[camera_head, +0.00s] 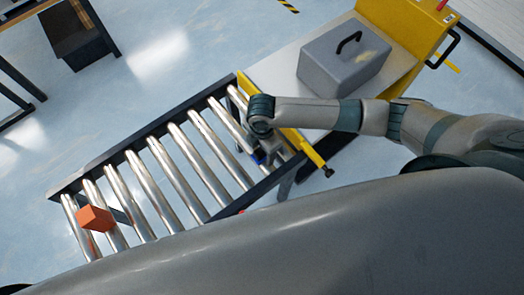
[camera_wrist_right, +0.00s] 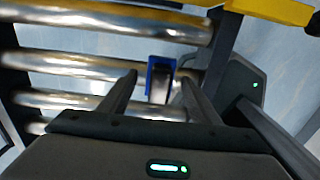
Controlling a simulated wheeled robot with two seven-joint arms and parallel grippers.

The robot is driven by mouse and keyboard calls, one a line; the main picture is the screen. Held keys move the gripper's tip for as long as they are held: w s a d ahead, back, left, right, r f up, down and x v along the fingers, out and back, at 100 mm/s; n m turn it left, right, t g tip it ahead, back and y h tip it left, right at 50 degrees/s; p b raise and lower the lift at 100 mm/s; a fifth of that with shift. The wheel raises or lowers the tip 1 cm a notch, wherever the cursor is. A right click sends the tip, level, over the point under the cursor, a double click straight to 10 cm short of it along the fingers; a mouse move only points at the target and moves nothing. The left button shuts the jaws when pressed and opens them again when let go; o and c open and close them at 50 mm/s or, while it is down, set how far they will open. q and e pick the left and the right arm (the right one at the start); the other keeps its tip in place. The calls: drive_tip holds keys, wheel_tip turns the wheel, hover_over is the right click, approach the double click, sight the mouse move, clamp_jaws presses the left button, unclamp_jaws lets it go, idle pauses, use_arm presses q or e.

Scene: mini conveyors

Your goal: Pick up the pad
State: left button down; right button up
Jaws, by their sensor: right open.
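A small blue piece with a dark middle, which looks like the pad (camera_wrist_right: 161,75), sits at the rollers near the yellow end in the right wrist view. In the head view only a bit of blue (camera_head: 257,159) shows beneath my right gripper (camera_head: 267,152); the rest is hidden by the wrist. In the right wrist view my right gripper (camera_wrist_right: 158,82) is open, with one finger on each side of the blue piece. I see no grip on it, and cannot tell how far below the fingertips it lies. My left gripper is not in view.
The roller conveyor (camera_head: 132,153) has dark side rails. An orange block (camera_head: 95,218) sits at its left end. A grey case with a black handle (camera_head: 342,58) rests on the white-topped, yellow-ended unit (camera_head: 276,73). A dark table (camera_head: 75,35) stands far left.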

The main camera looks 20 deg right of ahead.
idle(0.3)
drive_tip(key=c, duration=1.2)
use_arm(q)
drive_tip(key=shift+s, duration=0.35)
use_arm(e)
drive_tip(key=shift+o, duration=0.2)
drive_tip(key=shift+r, duration=0.1)
